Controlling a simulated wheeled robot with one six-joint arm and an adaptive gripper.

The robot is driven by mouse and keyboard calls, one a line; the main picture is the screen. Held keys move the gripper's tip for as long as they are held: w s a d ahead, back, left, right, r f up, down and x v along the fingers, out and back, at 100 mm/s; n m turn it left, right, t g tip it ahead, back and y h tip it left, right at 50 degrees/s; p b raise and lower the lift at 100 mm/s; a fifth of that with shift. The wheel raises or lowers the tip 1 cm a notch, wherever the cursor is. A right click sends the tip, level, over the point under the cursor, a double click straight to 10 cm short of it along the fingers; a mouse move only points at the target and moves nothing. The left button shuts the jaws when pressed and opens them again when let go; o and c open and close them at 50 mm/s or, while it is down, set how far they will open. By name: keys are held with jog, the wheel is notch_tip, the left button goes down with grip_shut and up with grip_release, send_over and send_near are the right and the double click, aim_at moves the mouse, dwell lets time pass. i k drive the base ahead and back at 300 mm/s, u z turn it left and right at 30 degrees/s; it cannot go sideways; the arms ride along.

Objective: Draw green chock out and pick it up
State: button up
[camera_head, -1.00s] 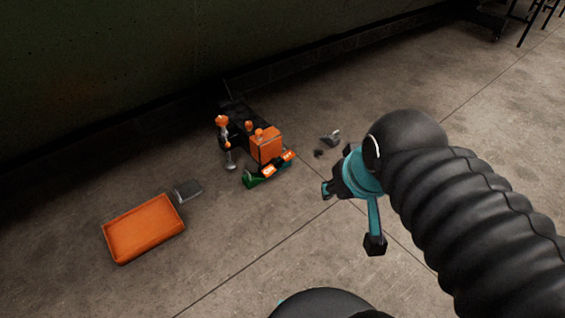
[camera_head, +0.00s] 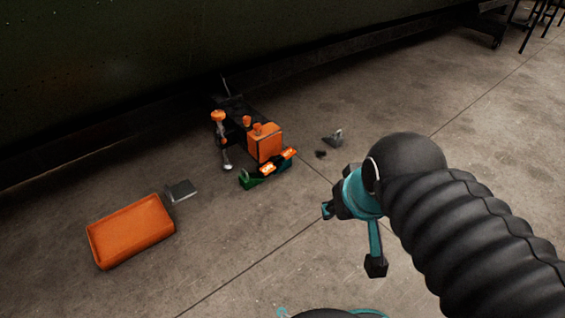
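The green chock (camera_head: 247,181) lies on the concrete floor at the front foot of an orange and black machine (camera_head: 265,143). Orange pieces (camera_head: 278,163) lie over or against its right part, so part of it is hidden. My gripper (camera_head: 350,240) is right of the chock and apart from it, on the teal and black end of my arm. One fingertip points left and another hangs down, with a wide gap between them. Nothing shows between them.
An orange tray (camera_head: 131,232) lies at the left, with a small grey plate (camera_head: 181,191) beside it. A small grey bracket (camera_head: 334,138) and a dark bit (camera_head: 321,153) lie right of the machine. A dark green wall-like surface (camera_head: 120,60) stands behind. The floor in front is clear.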

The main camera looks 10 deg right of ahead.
aim_at(248, 180)
jog(key=u, duration=0.35)
jog(key=k, duration=0.3)
jog(key=i, duration=1.35)
jog(key=z, duration=0.5)
